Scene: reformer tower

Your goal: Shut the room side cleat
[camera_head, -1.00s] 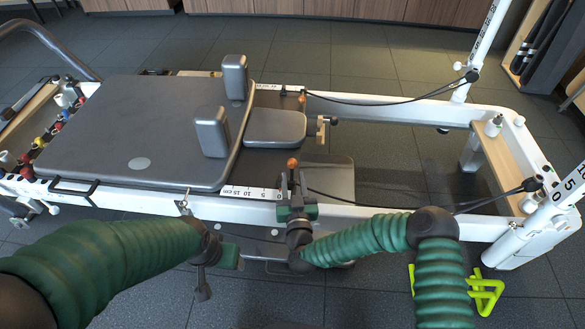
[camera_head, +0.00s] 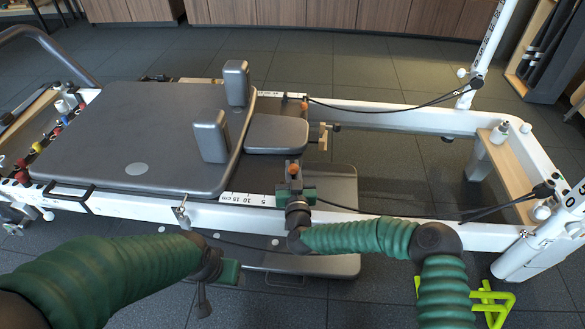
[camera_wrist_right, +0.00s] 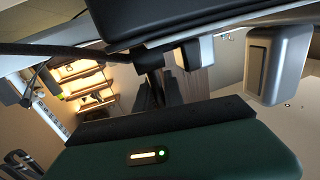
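A small cleat with an orange top (camera_head: 293,169) stands on the near white rail, beside the printed centimetre scale. My right gripper (camera_head: 295,186) is at this cleat, its dark fingers against or around its lower part. I cannot tell whether they touch it or how far apart they are. A similar orange-topped cleat (camera_head: 304,104) sits on the far rail, with a black rope running right from it. In the right wrist view, the green gripper body (camera_wrist_right: 185,152) fills the bottom, and the cleat is not clearly made out. My left gripper (camera_head: 229,272) hangs below the near rail, its fingers unclear.
The grey carriage (camera_head: 120,130) with two shoulder blocks (camera_head: 211,135) lies left of the cleats. A headrest (camera_head: 277,134) lies between the rails. A black rope (camera_head: 480,213) runs along the near rail to the right. Bare dark floor shows right of the headrest.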

